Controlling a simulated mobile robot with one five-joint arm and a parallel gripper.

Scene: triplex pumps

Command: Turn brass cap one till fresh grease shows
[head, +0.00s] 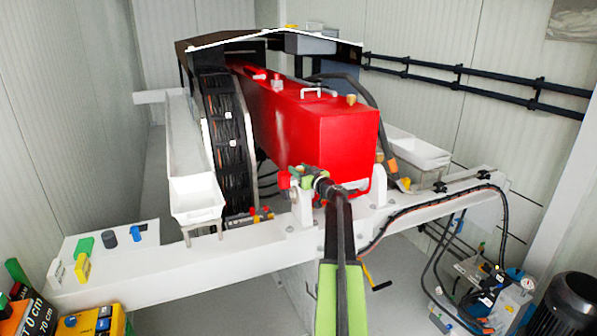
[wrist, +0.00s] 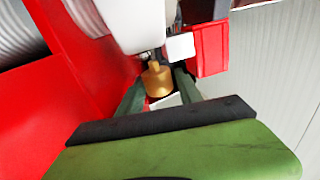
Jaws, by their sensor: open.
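A brass cap (wrist: 157,80) shows in the middle of the wrist view, below a white rounded part. The dark green fingers of my gripper (wrist: 158,86) are open, one on each side of the cap. I cannot tell whether either finger touches it. In the head view my gripper (head: 306,178) is at the white beam, just in front of the red housing (head: 318,140). There the cap between the fingers is hidden or too small to make out. No grease is clearly visible.
In the wrist view a red block (wrist: 209,48) and a small white block (wrist: 180,47) sit close to the right finger. A red wall (wrist: 45,115) is at left. In the head view, white trays (head: 197,197) flank the housing, and a black cable (head: 420,205) runs along the beam.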

